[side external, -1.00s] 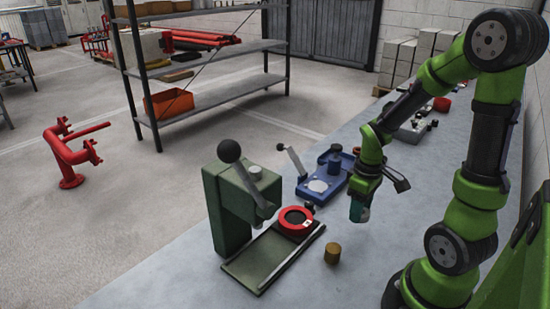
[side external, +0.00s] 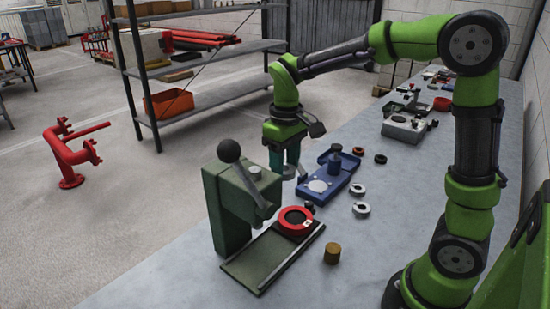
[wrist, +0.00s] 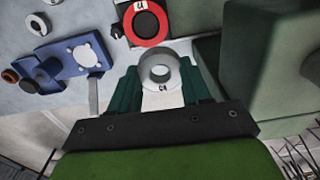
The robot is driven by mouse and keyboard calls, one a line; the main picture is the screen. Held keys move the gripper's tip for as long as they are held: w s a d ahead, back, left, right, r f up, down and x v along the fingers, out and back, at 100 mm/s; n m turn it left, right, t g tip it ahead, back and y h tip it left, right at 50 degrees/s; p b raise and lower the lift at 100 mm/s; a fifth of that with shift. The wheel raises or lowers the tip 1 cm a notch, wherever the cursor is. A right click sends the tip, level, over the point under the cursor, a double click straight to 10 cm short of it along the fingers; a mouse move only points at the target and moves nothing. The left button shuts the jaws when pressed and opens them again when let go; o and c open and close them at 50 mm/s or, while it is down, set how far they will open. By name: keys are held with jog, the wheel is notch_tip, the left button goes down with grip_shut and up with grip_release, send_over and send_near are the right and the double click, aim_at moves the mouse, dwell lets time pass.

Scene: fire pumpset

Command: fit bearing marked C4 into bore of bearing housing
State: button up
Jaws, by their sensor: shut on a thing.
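The bearing marked C4 is a grey ring (wrist: 160,83) in the wrist view, its marked face toward the camera. My gripper (wrist: 160,90) is shut on it, one teal finger on each side. In the side view my gripper (side external: 286,160) is raised behind the green press, left of the blue fixture; the bearing is hard to make out there. The bearing housing is a red ring with a dark bore (side external: 295,222) and a white tag, lying on the press's plate. It also shows in the wrist view (wrist: 152,41), beyond the held bearing and apart from it.
The green press (side external: 229,210) with its black-knobbed lever stands close to my gripper. A blue fixture (side external: 338,190) with a grey lever lies right of it. A brass cylinder (side external: 332,254) and several loose rings (side external: 361,210) are on the bench. Bare bench lies at the front.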

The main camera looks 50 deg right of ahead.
jog(key=s+d+m, duration=0.1)
jog(key=d, duration=0.2)
jog(key=n, duration=0.1)
send_over(355, 233)
notch_tip(355, 233, down, 9)
jog(key=shift+d+r, duration=0.1)
jog(key=shift+r, duration=0.05)
jog(key=shift+f, duration=4.8)
jog(key=shift+f, duration=0.15)
jog(key=o, duration=1.1)
